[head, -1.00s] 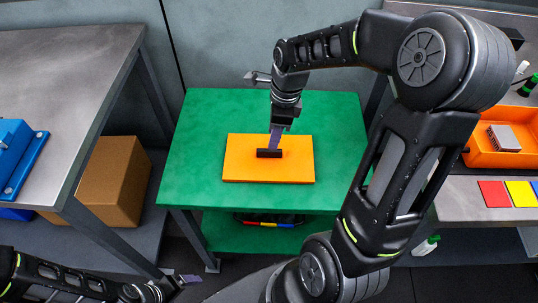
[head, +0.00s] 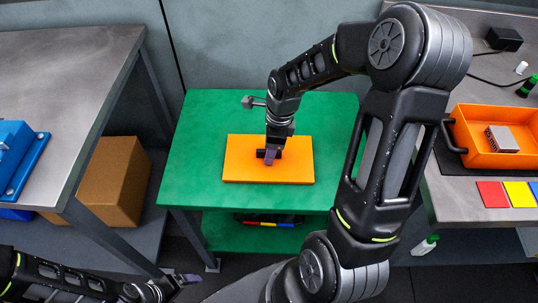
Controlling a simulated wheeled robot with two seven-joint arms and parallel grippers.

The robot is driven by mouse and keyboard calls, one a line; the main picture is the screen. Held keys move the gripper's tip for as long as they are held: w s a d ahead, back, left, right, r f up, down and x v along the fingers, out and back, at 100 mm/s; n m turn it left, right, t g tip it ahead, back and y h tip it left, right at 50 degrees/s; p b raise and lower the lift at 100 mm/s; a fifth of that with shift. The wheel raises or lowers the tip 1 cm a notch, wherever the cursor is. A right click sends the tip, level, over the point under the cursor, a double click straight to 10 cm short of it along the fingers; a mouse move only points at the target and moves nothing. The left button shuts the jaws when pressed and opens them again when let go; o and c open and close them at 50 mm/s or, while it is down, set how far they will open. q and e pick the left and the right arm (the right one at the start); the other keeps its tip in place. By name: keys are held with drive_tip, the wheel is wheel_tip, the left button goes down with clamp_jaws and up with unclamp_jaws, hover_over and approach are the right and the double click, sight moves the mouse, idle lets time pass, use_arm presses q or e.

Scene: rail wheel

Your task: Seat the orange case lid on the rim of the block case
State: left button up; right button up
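The orange case lid (head: 243,168) lies flat on the green table, with a short dark handle (head: 279,154) at its middle. My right gripper (head: 270,156) points down from above, its fingertips at the handle. The fingers overlap the handle, so I cannot tell whether they grip it. An open orange case (head: 485,155), which looks like the block case, stands on the right bench with a grey block (head: 502,138) inside. My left gripper (head: 188,280) is low at the bottom left, far from the lid; its opening is unclear.
The green table (head: 190,170) is clear around the lid. Red (head: 491,194) and yellow (head: 520,194) squares lie in front of the case. A blue fixture (head: 15,150) sits on the left bench. A cardboard box (head: 112,178) is below it.

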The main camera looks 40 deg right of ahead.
idle(0.5)
clamp_jaws()
idle(0.5)
